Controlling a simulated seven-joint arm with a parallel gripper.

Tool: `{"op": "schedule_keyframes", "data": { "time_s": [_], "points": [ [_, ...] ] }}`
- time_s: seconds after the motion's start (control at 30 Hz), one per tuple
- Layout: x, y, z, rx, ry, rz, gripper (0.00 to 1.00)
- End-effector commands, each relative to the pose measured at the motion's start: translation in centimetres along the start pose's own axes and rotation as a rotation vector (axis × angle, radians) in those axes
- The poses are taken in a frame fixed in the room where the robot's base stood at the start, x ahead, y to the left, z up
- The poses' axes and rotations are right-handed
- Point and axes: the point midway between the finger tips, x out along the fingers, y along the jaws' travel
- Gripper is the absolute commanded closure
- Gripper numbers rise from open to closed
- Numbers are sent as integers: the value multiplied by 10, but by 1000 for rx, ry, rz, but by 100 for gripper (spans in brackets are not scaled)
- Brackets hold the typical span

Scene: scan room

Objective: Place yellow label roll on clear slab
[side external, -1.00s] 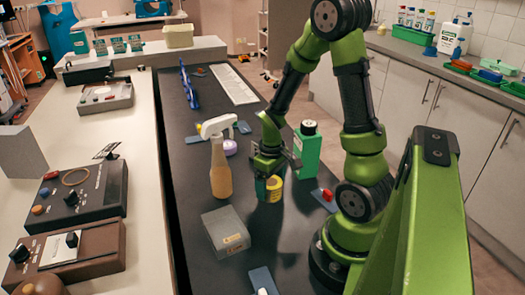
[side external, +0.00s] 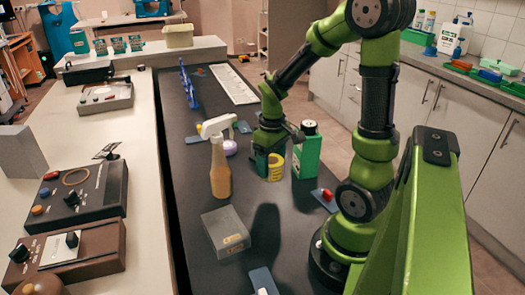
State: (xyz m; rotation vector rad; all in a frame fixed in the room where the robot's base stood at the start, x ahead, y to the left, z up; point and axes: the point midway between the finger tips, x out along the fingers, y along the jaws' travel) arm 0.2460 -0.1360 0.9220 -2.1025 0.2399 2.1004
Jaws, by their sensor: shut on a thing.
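The yellow label roll (side external: 276,168) is upright in my gripper (side external: 267,160), partly covered by a green finger on its left. The gripper is shut on it and appears to hold it above the dark table, with a shadow on the surface in front. A pale grey block (side external: 220,226) with a small yellowish label on its front lies on the table, nearer the camera and left of the gripper. It is the closest match for the clear slab, but I cannot tell whether it is see-through.
A spray bottle (side external: 220,175) with amber liquid stands left of the gripper, behind the block. A green bottle (side external: 307,155) stands close to its right. A blue pad with a red knob (side external: 327,194) lies at the right. Bare table lies between the block and my base.

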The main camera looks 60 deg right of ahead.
Motion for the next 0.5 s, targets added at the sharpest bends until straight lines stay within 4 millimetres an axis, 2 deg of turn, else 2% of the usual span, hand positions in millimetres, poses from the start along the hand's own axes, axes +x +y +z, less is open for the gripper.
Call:
{"op": "schedule_keyframes", "data": {
  "time_s": [0.13, 0.27, 0.37, 0.5],
  "points": [
    [-20, -5, -2, -18, 3, 1, 63],
    [-26, -29, -8, -105, 4, 0, 63],
    [-30, -61, -14, -206, 9, 2, 63],
    [-35, -115, -16, -309, 12, 1, 63]
  ]
}}
